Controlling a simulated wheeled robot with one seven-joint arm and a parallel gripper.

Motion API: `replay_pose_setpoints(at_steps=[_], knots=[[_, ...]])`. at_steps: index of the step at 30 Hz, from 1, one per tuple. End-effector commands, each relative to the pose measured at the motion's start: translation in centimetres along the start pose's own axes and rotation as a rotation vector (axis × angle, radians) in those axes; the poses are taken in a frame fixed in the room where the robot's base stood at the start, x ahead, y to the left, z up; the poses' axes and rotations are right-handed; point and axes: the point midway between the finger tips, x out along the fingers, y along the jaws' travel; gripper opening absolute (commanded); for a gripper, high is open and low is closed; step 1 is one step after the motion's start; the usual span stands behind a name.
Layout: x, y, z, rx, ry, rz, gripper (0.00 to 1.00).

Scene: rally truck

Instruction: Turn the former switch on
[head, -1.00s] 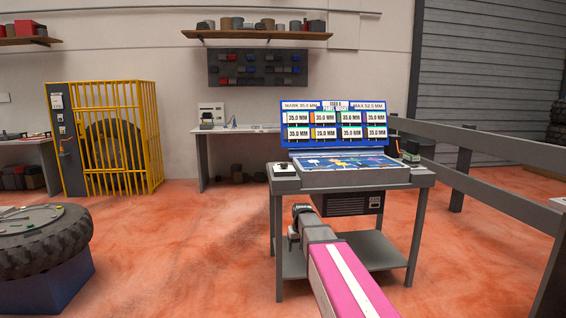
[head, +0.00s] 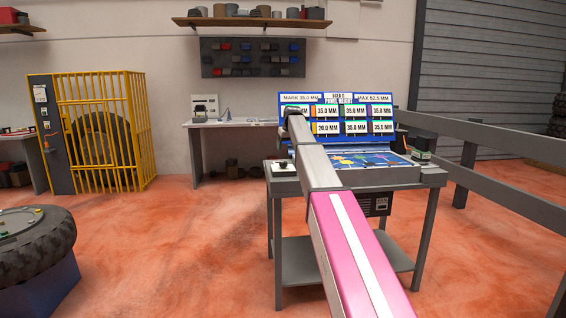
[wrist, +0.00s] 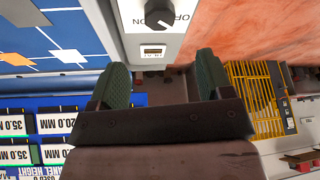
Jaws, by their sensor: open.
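The switch is a dark rotary knob (wrist: 160,14) on a white plate (wrist: 140,38). Printed letters that look like "OFF" are beside it, upside down in the wrist view, and the knob is partly cut by the top edge. In the head view the small white switch box (head: 282,166) sits at the left front corner of the grey table (head: 395,178). My gripper (wrist: 162,70) is open and empty, its two green fingers apart and pointing towards the plate, short of the knob. In the head view my gripper (head: 293,118) is raised above the table's left side, before the board.
A blue board (head: 340,142) with millimetre labels stands at the table's back, above a blue panel (head: 365,160) with coloured shapes. A small device (head: 422,150) is at the right corner. Grey railings (head: 500,186) run right. A yellow cage (head: 105,130) stands left; open floor lies between.

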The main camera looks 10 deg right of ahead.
Motion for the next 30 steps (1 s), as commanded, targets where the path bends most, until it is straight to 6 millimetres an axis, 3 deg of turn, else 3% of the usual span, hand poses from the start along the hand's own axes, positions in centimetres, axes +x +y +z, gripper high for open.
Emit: replay_pose_setpoints(at_steps=[15,21,30], knots=[[8.5,0.0,0.1,0.001,-0.002,0.0,0.73],[10.0,0.0,0.1,0.001,-0.001,0.0,0.73],[10.3,0.0,0.1,0.001,0.0,0.0,0.73]])
